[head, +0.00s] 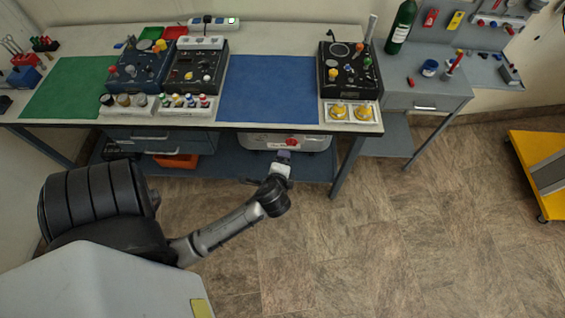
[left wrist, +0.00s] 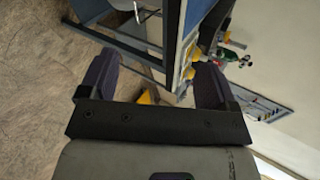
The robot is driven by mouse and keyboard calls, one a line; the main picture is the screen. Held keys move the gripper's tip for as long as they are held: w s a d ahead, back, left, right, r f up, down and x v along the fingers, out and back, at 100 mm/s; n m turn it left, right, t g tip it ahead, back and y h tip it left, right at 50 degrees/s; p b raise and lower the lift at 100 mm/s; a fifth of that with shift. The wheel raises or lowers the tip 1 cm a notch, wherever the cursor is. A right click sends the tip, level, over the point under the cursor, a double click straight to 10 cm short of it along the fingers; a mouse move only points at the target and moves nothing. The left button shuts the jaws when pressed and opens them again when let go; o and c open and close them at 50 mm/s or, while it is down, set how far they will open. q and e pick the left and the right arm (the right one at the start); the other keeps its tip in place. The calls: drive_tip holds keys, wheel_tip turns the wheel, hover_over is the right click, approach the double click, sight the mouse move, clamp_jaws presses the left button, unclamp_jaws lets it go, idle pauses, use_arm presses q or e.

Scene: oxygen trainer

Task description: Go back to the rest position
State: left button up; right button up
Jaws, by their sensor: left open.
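My left gripper (head: 284,156) is in front of the workbench (head: 270,35), below its front edge in the head view. In the left wrist view its two dark purple fingers (left wrist: 156,60) are spread wide, with nothing held between them. Past the fingers the bench edge and panel equipment appear tilted. My left arm reaches from the lower left over the floor. My right gripper is not in view.
The bench carries a green mat (head: 75,87), a blue mat (head: 268,88) and black trainer panels (head: 350,88). A white box (head: 258,141) is under the bench, behind my gripper. A yellow cart (head: 535,148) stands at right. Floor right of my arm is clear.

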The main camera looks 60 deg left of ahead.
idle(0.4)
use_arm(q)
drive_tip(key=s+d+r+n+g+h, duration=0.1)
drive_tip(key=s+d+n+h, duration=0.35)
drive_tip(key=d, duration=0.35)
drive_tip(key=s+d+r+n+g+h, duration=0.1)
drive_tip(key=s+d+n+h, duration=0.2)
drive_tip(key=d+h, duration=0.3)
drive_tip(key=s+d+f+g, duration=0.1)
drive_tip(key=s+d+f, duration=0.1)
drive_tip(key=s, duration=0.3)
wheel_tip(320, 180, up, 25)
drive_tip(key=p, duration=2.5)
drive_tip(key=shift+m+y, duration=0.35)
drive_tip(key=shift+y, duration=0.1)
drive_tip(key=shift+w+r, duration=0.1)
